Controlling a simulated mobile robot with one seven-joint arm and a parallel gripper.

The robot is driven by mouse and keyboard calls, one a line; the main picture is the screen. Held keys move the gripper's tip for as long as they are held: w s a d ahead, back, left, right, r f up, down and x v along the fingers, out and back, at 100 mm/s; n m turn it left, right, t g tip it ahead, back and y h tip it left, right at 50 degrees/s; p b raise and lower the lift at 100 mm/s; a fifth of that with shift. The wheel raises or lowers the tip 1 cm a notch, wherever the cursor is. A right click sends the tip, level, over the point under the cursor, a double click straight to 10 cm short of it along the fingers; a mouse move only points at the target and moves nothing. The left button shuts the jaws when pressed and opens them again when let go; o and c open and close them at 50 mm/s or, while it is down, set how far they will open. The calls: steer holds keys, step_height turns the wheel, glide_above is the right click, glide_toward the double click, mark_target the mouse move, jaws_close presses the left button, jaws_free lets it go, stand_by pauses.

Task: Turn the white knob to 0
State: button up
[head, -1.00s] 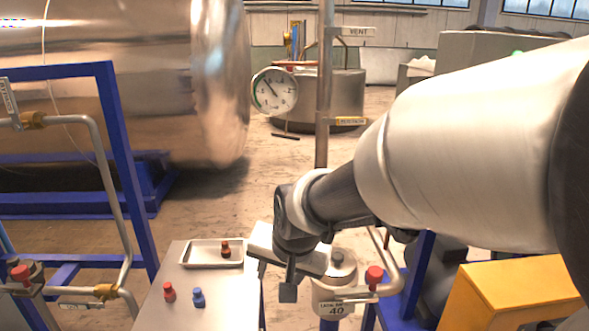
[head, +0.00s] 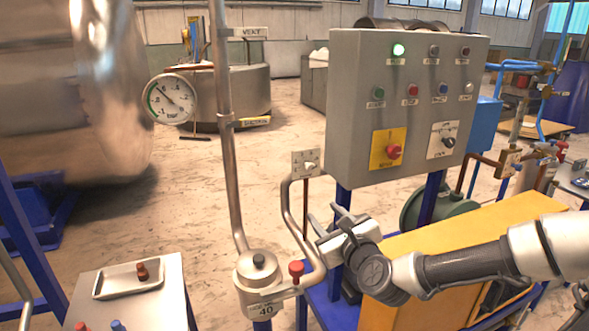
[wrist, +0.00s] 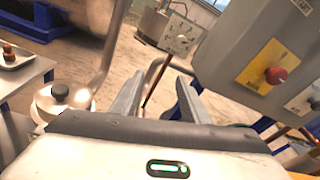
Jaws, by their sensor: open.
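The knob also shows in the wrist view (wrist: 181,39), beyond and slightly above my fingers.
The grey control box (head: 350,95) with buttons, a red switch (head: 393,152) and a black selector (head: 448,142) stands right of the knob. A yellow cabinet (head: 480,235) lies below.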

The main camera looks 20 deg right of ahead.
step_height(320, 180, up, 4)
steer(key=d+m+t+h, duration=0.1)
steer(key=m+t, duration=0.1)
glide_toward(311, 169)
steer(key=shift+m, duration=0.3)
steer(key=w, duration=0.5)
steer(key=w+d, duration=0.1)
steer(key=w, duration=0.2)
steer(key=shift+w+r, duration=0.15)
steer(key=shift+w, duration=0.25)
jaws_close()
